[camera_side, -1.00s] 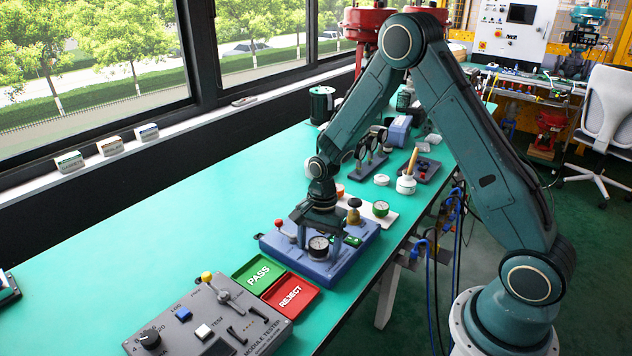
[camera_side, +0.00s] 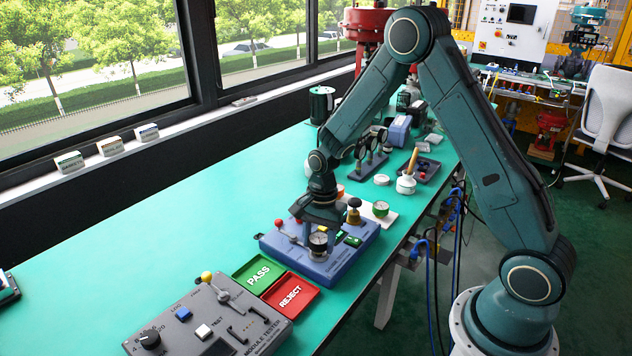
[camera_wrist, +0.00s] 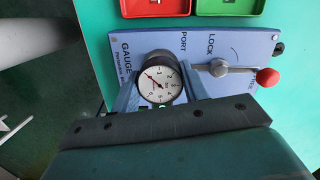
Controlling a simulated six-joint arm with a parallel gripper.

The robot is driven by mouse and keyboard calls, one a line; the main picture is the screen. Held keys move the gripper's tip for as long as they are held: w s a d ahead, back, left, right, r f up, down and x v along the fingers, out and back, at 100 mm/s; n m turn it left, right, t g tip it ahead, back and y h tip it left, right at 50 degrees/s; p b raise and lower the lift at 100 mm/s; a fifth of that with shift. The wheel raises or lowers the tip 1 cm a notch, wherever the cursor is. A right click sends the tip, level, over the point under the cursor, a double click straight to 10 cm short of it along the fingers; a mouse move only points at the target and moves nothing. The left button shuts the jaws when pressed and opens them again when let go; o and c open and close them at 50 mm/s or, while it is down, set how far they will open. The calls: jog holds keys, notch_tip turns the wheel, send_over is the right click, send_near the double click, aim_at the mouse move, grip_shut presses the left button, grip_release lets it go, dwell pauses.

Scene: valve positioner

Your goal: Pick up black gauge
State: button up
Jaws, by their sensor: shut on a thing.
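The black gauge (camera_side: 318,240) has a round white dial and a dark rim. It is at the front of the blue positioner block (camera_side: 345,262). In the wrist view the gauge (camera_wrist: 160,84) shows its dial facing the camera, between my two fingers. My gripper (camera_wrist: 158,92) is shut on the gauge, one finger at each side. In the side view my gripper (camera_side: 322,232) points down over the block. Whether the gauge is still seated in the block cannot be told.
A lock lever with a red ball (camera_wrist: 267,77) lies beside the gauge. Green PASS (camera_side: 258,273) and red REJECT (camera_side: 290,294) trays sit in front of the block. A grey module tester (camera_side: 208,322) stands nearer.

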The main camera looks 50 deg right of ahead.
aim_at(319, 237)
notch_tip(319, 237, up, 19)
jog(key=shift+f, duration=0.2)
dwell(0.3)
jog(key=shift+d, duration=0.1)
dwell(0.4)
